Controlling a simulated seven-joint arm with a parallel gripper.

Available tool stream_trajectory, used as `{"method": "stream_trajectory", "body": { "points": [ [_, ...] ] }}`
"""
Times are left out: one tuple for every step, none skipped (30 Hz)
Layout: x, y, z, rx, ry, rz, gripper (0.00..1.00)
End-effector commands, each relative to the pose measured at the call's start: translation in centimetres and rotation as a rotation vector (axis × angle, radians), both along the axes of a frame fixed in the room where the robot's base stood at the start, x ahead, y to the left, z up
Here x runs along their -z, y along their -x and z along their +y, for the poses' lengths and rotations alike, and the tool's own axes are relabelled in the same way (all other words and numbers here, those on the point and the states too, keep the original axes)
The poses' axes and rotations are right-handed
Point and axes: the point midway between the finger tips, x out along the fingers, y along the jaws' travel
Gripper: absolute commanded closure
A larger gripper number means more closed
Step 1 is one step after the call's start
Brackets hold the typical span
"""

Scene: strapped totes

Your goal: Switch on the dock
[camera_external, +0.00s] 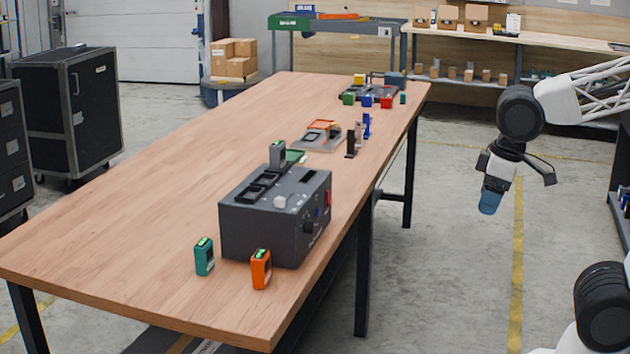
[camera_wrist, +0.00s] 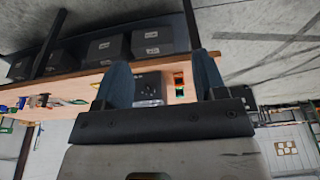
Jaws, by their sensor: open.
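The dock (camera_external: 262,226) is a dark grey box on the near part of the wooden table, with dark slots on top and a pale block on its upper face. Its side facing my arm carries a red part (camera_external: 328,197), probably a switch, and a dark knob (camera_external: 308,228); the switch position is too small to tell. A grey battery-like unit (camera_external: 277,154) stands upright at the dock's far end. My gripper (camera_external: 490,201) is open and empty, off the table to the right, well apart from the dock. In the wrist view the dock (camera_wrist: 148,88) shows between the blue fingers (camera_wrist: 164,76).
A teal unit (camera_external: 204,257) and an orange unit (camera_external: 261,269) stand on the table (camera_external: 150,225) in front of the dock. Farther back are a grey-orange device (camera_external: 320,136), small upright pieces and a tray with coloured blocks (camera_external: 370,94). The table's left side is clear.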

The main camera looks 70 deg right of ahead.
Motion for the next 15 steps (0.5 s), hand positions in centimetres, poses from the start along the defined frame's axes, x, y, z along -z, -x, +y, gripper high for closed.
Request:
{"method": "stream_trajectory", "body": {
  "points": [
    [0.0, -0.1, 0.0, -0.003, 0.001, 0.0, 0.43],
    [0.0, -0.2, -0.1, -0.006, 0.001, 0.0, 0.48],
    [-0.1, -0.3, -0.1, -0.012, 0.002, 0.0, 0.54],
    [-0.1, -0.5, -0.1, -0.019, 0.003, 0.0, 0.59],
    [-0.1, -0.7, -0.2, -0.026, 0.004, 0.0, 0.63],
    [-0.2, -0.9, -0.3, -0.036, 0.007, -0.001, 0.69],
    [-0.2, -1.2, -0.4, -0.047, 0.008, -0.001, 0.74],
    [-0.3, -1.5, -0.5, -0.058, 0.01, 0.0, 0.79],
    [-0.3, -1.9, -0.6, -0.075, 0.013, 0.001, 0.85],
    [-0.3, -2.2, -0.8, -0.09, 0.015, 0.001, 0.89],
    [-0.4, -2.6, -0.9, -0.106, 0.018, 0.001, 0.94],
    [-0.5, -3.2, -1.1, -0.13, 0.021, -0.001, 1.0],
    [-0.5, -3.6, -1.3, -0.147, 0.025, -0.002, 1.0],
    [-0.5, -4.1, -1.5, -0.167, 0.028, -0.001, 1.0],
    [-0.6, -4.7, -1.8, -0.194, 0.034, -0.002, 1.0]
  ]
}}
